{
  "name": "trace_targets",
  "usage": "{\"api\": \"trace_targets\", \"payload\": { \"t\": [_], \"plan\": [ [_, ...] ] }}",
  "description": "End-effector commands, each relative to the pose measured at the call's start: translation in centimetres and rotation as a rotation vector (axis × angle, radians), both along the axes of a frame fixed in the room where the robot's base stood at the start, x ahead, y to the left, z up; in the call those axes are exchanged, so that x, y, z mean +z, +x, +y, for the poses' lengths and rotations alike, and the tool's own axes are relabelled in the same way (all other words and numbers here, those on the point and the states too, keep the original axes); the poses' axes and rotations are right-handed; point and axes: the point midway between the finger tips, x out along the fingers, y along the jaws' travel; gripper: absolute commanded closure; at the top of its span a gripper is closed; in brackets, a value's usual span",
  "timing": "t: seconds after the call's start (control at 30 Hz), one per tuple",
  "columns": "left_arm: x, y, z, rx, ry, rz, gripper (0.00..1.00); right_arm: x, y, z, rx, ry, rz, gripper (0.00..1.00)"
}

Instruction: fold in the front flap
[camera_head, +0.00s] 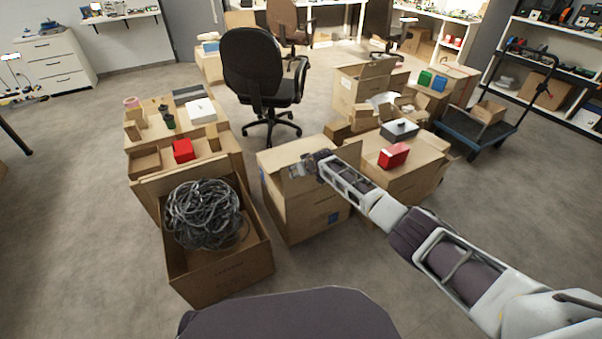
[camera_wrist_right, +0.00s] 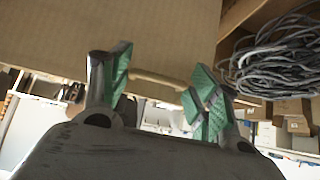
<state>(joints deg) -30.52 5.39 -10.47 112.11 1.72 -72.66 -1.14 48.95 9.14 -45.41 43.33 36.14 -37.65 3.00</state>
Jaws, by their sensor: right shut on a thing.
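The middle carton (camera_head: 290,212) stands on the floor, with tan cardboard flaps (camera_head: 285,153) at its top. My right gripper (camera_head: 305,167) reaches in from the right and is at the top of this carton, covering part of the flap there. In the right wrist view my two green-padded fingers (camera_wrist_right: 163,85) stand apart, with a broad cardboard panel (camera_wrist_right: 160,35) and its edge at and between the tips. The gripper is shut on this cardboard, which I take as the front flap; the exact contact is hard to see. My left gripper is out of view.
An open carton with coiled grey cable (camera_head: 203,214) stands close on the left; the cable also shows in the right wrist view (camera_wrist_right: 275,60). A carton on the right bears a red box (camera_head: 394,156) and a grey container (camera_head: 399,130). A black chair (camera_head: 255,70) stands behind.

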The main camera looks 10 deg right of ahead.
Motion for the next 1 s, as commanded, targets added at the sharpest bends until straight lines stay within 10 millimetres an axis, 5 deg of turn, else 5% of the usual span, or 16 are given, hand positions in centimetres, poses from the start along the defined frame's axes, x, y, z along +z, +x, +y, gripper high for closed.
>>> {"api": "trace_targets", "payload": {
  "t": [0.03,0.53,0.57,0.6,0.73,1.0],
  "plan": [
    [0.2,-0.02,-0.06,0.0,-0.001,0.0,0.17,1.09,0.68,0.12,-0.001,0.006,-0.02,0.82],
    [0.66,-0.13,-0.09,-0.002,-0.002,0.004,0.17,1.2,0.78,0.19,0.0,0.008,-0.021,0.82],
    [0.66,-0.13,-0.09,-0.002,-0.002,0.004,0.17,1.2,0.78,0.19,0.0,0.008,-0.021,0.38],
    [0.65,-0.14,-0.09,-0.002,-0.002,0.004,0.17,1.18,0.77,0.18,0.0,0.008,-0.021,0.33],
    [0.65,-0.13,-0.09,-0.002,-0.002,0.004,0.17,0.84,0.6,0.13,0.0,0.005,-0.014,0.18],
    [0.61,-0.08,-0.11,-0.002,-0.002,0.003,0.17,0.5,0.41,0.11,0.0,0.003,-0.008,0.18]
  ]
}}
